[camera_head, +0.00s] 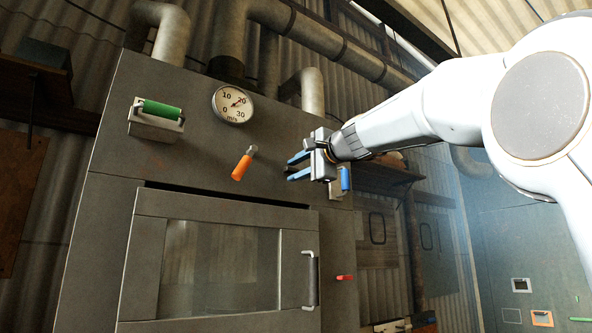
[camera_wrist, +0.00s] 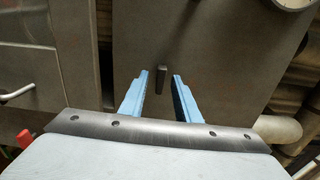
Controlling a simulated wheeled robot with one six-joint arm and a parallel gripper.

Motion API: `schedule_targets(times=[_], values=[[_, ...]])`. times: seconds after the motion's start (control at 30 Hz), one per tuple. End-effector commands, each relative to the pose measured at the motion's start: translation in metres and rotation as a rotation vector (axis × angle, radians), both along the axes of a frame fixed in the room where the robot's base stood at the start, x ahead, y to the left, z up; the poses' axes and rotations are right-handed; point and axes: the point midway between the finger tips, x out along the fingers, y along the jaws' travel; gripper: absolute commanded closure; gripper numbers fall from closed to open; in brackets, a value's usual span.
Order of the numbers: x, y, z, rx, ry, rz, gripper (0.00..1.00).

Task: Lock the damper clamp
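My gripper (camera_head: 290,167) is open, its two blue fingers pointing at the dark front panel of the cabinet (camera_head: 275,150). In the wrist view my gripper (camera_wrist: 161,76) has a small dark upright peg or lever (camera_wrist: 162,80) in line with the gap between its fingertips. The fingers do not visibly touch it, and its distance is hard to judge. No label marks the damper clamp, so I cannot tell whether this dark piece is it. An orange handle (camera_head: 242,166) stands tilted on the panel left of the gripper. A blue handle (camera_head: 345,178) is partly hidden behind my gripper.
A green-handled box (camera_head: 157,118) and a round gauge (camera_head: 232,104) are on the upper panel. Below is a windowed door (camera_head: 218,265) with a bar handle (camera_head: 311,279) and a red knob (camera_head: 345,277) beside it. Pipes (camera_head: 313,92) rise above. A shelf (camera_head: 385,178) is at right.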

Motion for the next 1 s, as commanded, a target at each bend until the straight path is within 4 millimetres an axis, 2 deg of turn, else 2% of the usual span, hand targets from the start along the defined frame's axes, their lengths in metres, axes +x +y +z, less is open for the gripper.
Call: schedule_targets(times=[0.17, 0.6, 1.0], values=[[-0.007, -0.005, 0.000, 0.000, -0.002, -0.001, 0.71], [-0.059, -0.040, -0.001, 0.001, -0.001, -0.001, 0.71], [-0.065, -0.043, 0.000, 0.000, 0.000, 0.000, 0.71]])
